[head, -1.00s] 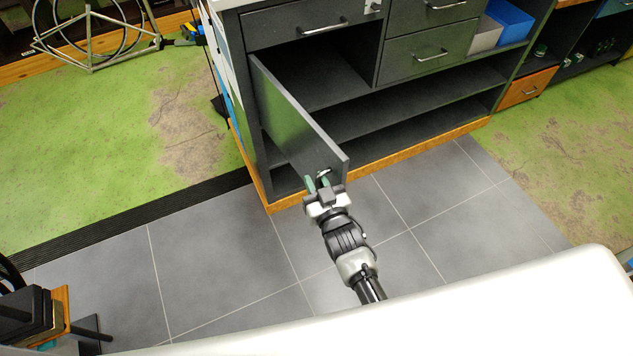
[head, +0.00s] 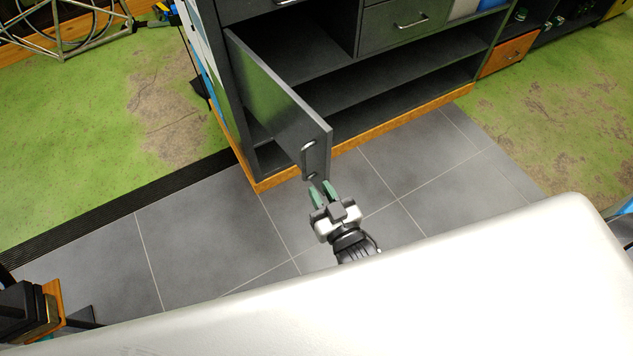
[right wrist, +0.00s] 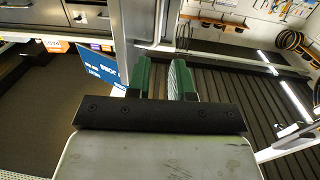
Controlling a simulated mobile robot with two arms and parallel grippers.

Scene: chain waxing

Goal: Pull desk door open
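The dark grey desk door (head: 270,100) stands swung open at the left of the desk (head: 240,120), showing the compartment behind it. Its metal bar handle (head: 306,160) is on the face near the free edge. My right gripper (head: 322,188) is just below and in front of the handle, its two green fingers apart and nothing seen between them. In the right wrist view the fingers (right wrist: 165,75) also show a gap, pointing toward an upright panel edge. Whether a finger touches the handle is unclear. My left gripper is not in view.
Drawers (head: 405,25) and open shelves (head: 400,90) lie right of the door. Grey floor tiles (head: 210,240) in front of the desk are clear. A bicycle frame (head: 75,30) stands at the upper left. Dark objects with an orange panel (head: 52,305) are at the lower left.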

